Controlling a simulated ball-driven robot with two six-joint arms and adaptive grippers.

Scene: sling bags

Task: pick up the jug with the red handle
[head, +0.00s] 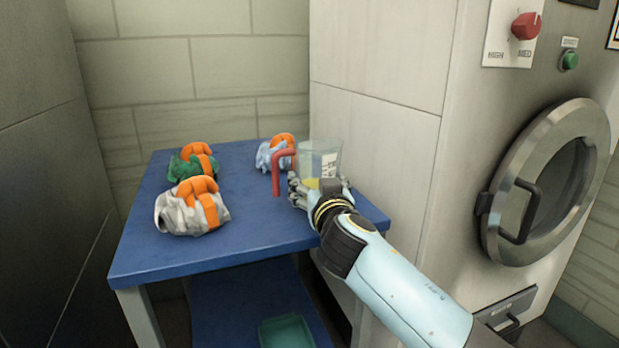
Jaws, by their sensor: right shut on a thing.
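The jug (318,158) is clear, with a red handle (277,172) on its left side and some yellow low inside it. It is at the right part of the blue table (240,238), beside the pale wall panel. My right gripper (312,190) is at the jug's lower front, shut on it. The gripper and wrist hide the jug's base, so I cannot tell whether it touches the table. My left gripper is not in view.
Bundled cloth bags with orange straps lie on the table: a white one (180,210), a green one (180,170) and a light blue one (264,155). A teal tray (286,332) is on the lower shelf. A machine with a round door (500,195) stands right.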

